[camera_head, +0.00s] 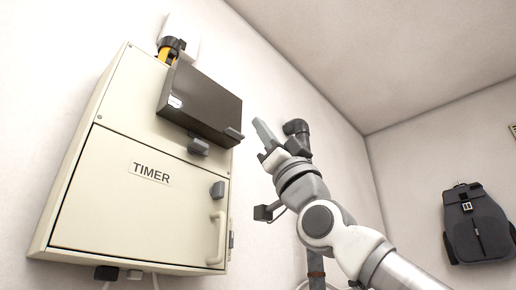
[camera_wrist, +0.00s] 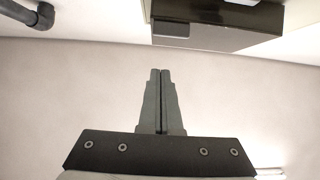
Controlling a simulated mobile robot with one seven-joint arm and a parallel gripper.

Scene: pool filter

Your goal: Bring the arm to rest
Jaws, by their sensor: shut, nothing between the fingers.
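My gripper (camera_head: 262,130) is raised in front of the wall, to the right of the timer cabinet. Its fingers are together and empty. In the wrist view, the two closed fingers of my gripper (camera_wrist: 160,73) point at the pale wall, with nothing between them. My arm reaches up from the lower right in the head view. The gripper appears apart from the cabinet, though the exact gap is hard to tell.
The cream cabinet labelled TIMER (camera_head: 120,205) hangs on the left wall, with a dark box (camera_head: 200,100) at its upper front; the dark box also shows in the wrist view (camera_wrist: 215,25). A black pipe (camera_head: 297,130) is behind my gripper. A backpack (camera_head: 478,225) hangs at right.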

